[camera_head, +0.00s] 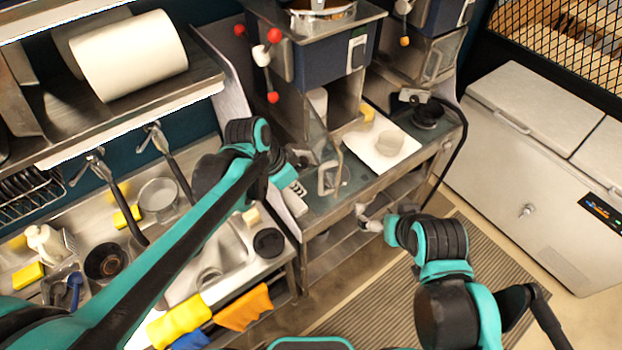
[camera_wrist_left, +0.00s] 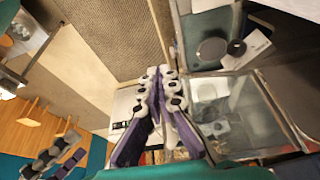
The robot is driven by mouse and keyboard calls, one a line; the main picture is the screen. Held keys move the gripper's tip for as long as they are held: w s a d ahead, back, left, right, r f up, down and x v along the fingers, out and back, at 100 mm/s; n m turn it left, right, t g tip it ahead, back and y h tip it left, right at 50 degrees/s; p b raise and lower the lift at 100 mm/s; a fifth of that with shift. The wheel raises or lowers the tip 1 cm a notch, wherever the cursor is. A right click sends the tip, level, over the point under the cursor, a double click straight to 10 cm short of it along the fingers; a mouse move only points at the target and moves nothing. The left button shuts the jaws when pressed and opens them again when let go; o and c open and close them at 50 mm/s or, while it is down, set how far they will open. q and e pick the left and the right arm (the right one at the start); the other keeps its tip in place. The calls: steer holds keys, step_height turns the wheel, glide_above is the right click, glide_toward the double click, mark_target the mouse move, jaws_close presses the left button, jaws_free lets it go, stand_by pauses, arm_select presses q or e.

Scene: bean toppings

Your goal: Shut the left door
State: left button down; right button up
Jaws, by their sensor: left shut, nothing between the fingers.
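The left door (camera_head: 328,178), a glass panel with a metal handle, belongs to the left blue machine (camera_head: 327,65). It appears to stand open, swung out over the counter. In the left wrist view a framed glass panel (camera_wrist_left: 235,112) shows to the right of my fingers; it looks like this door. My left gripper (camera_head: 300,190) is just left of the door in the head view, and the wrist view (camera_wrist_left: 160,80) shows its fingers together and empty. Contact with the door cannot be told. My right gripper (camera_head: 370,215) is by the counter's front edge; its fingers are too small to read.
A white tray (camera_head: 365,155) with a round dish sits right of the door. A second machine (camera_head: 425,50) stands to its right, with a black-headed tool (camera_head: 428,112) below. A sink (camera_head: 222,255) is at left. A white chest (camera_head: 545,170) and striped mat (camera_head: 400,290) are at right.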

arm_select(q)
steer(key=w+d, duration=0.1)
steer(key=w+d+p, duration=0.1)
steer(key=d, duration=0.1)
steer(key=shift+d, duration=0.2)
